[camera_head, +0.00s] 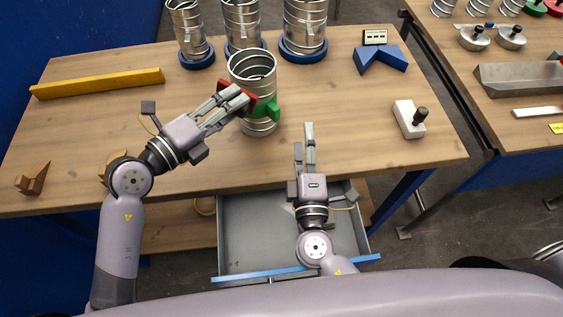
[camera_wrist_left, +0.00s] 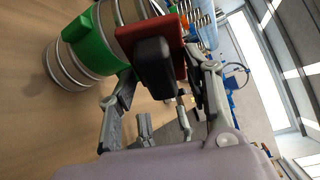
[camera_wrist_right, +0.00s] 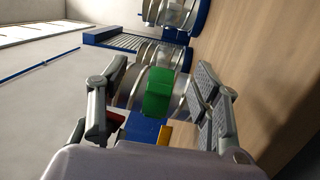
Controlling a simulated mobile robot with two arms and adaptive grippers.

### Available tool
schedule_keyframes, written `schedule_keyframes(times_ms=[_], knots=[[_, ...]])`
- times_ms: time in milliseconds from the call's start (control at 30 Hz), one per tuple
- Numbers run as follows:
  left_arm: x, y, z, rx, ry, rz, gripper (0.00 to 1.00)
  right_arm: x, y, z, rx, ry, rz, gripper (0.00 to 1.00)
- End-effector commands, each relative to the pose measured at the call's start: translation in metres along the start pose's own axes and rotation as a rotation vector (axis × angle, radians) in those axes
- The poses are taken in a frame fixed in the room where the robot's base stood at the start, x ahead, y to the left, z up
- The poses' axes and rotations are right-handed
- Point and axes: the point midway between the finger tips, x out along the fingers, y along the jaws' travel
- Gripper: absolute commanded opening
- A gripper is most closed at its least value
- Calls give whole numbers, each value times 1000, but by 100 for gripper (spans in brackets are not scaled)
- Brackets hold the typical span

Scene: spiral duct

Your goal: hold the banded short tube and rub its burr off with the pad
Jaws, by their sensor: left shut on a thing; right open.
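The short metal tube (camera_head: 258,66) with a green band (camera_head: 268,108) stands upright on the wooden table. Its band also shows in the left wrist view (camera_wrist_left: 92,40) and the right wrist view (camera_wrist_right: 159,92). My left gripper (camera_head: 243,94) is shut on a red pad (camera_wrist_left: 176,36) with a black knob (camera_wrist_left: 154,66). The pad is at the tube's left side, above the band; I cannot tell whether they touch. My right gripper (camera_head: 308,130) is open and empty, to the right of the tube near the table's front edge. No burr can be made out.
Several taller metal tubes stand in blue rings (camera_head: 303,49) at the back. A yellow bar (camera_head: 98,83) lies at left, a brown wedge (camera_head: 33,178) front left. A white block with a black knob (camera_head: 405,118) and a blue angled block (camera_head: 380,60) are at right. An open drawer (camera_head: 260,235) is below.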

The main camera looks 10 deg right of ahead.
Motion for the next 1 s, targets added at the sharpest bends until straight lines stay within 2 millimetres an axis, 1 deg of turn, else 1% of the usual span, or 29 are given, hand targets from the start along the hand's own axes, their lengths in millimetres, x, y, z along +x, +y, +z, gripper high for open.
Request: schedule_keyframes(times_ms=[33,100,200,300,367,467,800,900,1000], knots=[[0,0,0,0,0,-1,24,-15,-1,-16,-4,21,-29,58],[0,0,0,0,0,-1,24,-30,-2,-32,-19,45,-56,58],[0,0,0,0,0,-1,24,-44,-1,-47,-33,68,-82,58],[0,0,0,0,0,-1,24,-48,0,-54,-40,79,-94,58],[0,0,0,0,0,-1,24,-46,-1,-56,-43,81,-95,58],[0,0,0,0,0,-1,24,-34,-1,-57,-42,80,-94,58],[0,0,0,0,0,-1,24,30,-7,-62,-43,81,-92,58],[0,0,0,0,0,-1,24,45,-9,-63,-42,81,-94,58],[0,0,0,0,0,-1,24,57,-11,-64,-43,81,-95,58]])
